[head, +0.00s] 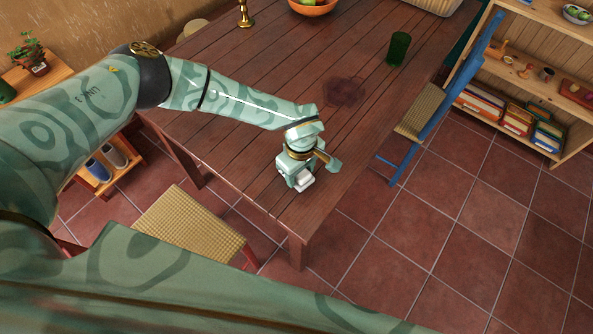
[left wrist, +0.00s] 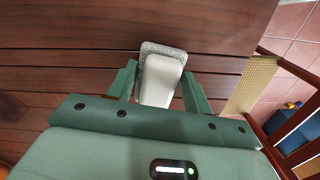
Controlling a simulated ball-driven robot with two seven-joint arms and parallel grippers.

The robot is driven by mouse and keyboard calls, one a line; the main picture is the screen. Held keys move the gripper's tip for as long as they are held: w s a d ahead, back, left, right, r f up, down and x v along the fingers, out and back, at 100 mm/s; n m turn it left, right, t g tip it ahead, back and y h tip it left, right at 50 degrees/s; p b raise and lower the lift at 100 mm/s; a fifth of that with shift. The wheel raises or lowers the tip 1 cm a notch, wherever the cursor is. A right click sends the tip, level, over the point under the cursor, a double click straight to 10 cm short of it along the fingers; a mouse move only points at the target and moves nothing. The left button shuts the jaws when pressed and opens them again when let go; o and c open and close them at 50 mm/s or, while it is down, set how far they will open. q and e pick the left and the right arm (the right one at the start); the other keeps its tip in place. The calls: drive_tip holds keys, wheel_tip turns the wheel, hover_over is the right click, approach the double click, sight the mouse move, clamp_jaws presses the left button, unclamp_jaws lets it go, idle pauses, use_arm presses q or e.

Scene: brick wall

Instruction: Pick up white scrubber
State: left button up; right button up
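The white scrubber (left wrist: 159,80) has a white handle and a grey bristled end. It lies at the near corner of the dark wooden table (head: 250,110). In the head view only a small white part of the scrubber (head: 305,182) shows beside my gripper. My left gripper (head: 300,178) is over it, pointing down. In the left wrist view the fingers of my left gripper (left wrist: 159,84) stand apart, one on each side of the scrubber, with small gaps visible. My right gripper is not in view.
On the table are a dark stain (head: 343,92), a green cup (head: 398,49), an orange bowl (head: 312,7) and a brass candlestick (head: 244,14). A blue chair (head: 440,95) stands at the right side. A woven stool seat (head: 190,222) is at the near left.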

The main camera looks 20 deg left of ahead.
use_arm(q)
drive_tip(key=shift+r, duration=0.1)
drive_tip(key=shift+r, duration=0.25)
wheel_tip(320, 180, up, 3)
drive_tip(key=shift+f+p, duration=0.15)
drive_tip(key=shift+p, duration=0.4)
drive_tip(key=s+r+p, duration=0.1)
drive_tip(key=s+r, duration=0.2)
drive_tip(key=s, duration=0.1)
drive_tip(key=s+r+p, duration=0.1)
drive_tip(key=s+r, duration=0.2)
drive_tip(key=s, duration=0.2)
drive_tip(key=s+r+p, duration=0.2)
drive_tip(key=s+r, duration=0.1)
drive_tip(key=s, duration=0.2)
drive_tip(key=shift+d+r, duration=0.3)
drive_tip(key=shift+d, duration=0.1)
